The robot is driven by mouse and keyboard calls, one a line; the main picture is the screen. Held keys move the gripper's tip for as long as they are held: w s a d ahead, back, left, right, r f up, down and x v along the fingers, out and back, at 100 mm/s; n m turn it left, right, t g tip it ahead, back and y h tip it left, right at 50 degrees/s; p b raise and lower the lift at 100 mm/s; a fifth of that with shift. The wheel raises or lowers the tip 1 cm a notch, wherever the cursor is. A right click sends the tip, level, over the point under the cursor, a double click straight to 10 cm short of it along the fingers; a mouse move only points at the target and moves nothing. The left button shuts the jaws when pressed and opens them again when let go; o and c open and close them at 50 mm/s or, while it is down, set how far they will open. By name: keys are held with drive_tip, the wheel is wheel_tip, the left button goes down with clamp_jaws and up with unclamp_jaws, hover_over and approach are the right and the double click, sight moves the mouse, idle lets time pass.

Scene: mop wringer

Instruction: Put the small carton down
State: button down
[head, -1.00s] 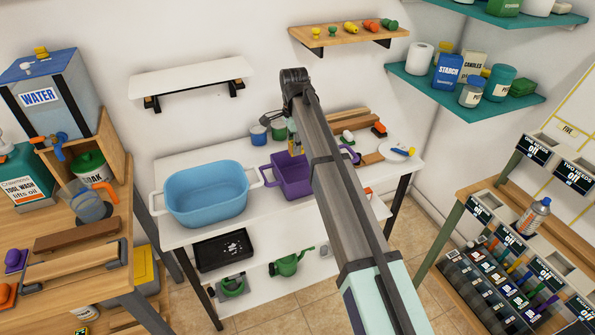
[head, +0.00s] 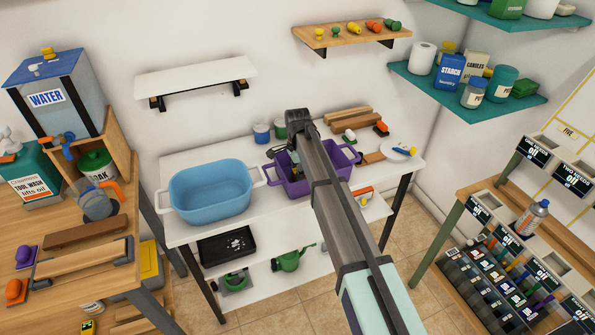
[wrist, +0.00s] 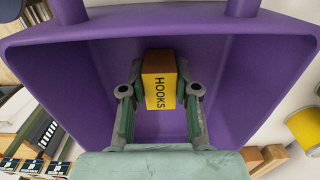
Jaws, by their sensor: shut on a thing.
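The small carton (wrist: 159,88) is yellow with a brown top and the word HOOKS, seen in the wrist view. My gripper (wrist: 158,92) is shut on it, one finger on each side. Carton and fingers are inside the purple tub (wrist: 67,84), whose walls surround them. I cannot tell whether the carton touches the tub floor. In the head view the purple tub (head: 325,178) stands on the white table, and my arm hides part of it and most of the gripper.
A blue basin (head: 210,192) stands left of the purple tub on the white table (head: 180,160). Two small cans (head: 271,131) are behind the tub. A white plate (head: 400,151) and wooden blocks (head: 347,117) lie to the right. A wall shelf (head: 195,80) hangs above.

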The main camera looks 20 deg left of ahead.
drive_tip(key=shift+f, duration=0.1)
drive_tip(key=c, duration=0.9)
unclamp_jaws()
drive_tip(key=shift+o, duration=0.2)
wheel_tip(320, 180, up, 12)
drive_tip(key=b, duration=0.2)
